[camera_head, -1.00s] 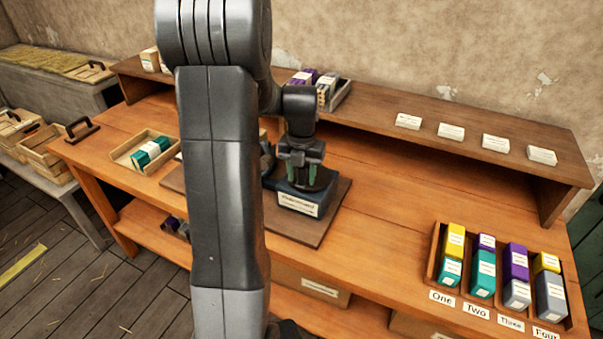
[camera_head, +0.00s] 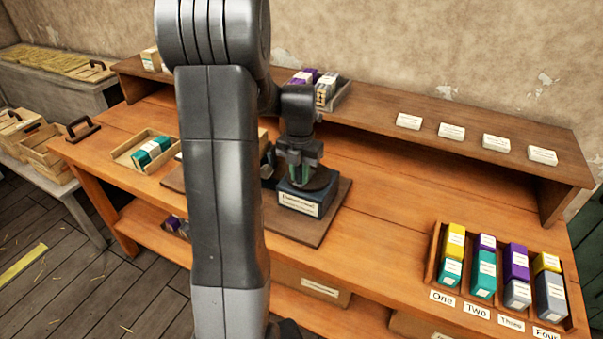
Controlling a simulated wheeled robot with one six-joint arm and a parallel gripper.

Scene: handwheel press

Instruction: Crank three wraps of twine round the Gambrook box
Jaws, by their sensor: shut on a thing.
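My gripper (camera_head: 305,172) points down over a dark blue base with a white label (camera_head: 299,203), on a brown board (camera_head: 335,212) at the middle of the bench. The fingers are close together on a part of the machine there, which they and the arm mostly hide. I cannot make out the crank handle or any twine. The label is too small to read surely, so I cannot tell which box is the Gambrook box. My upright arm covers the left part of the machine.
A tray (camera_head: 122,157) with a teal box (camera_head: 152,151) sits on the bench left of my arm. A rack (camera_head: 434,266) of yellow, purple, teal and grey boxes stands at the right, above labels One to Four. A raised shelf (camera_head: 385,109) runs along the back.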

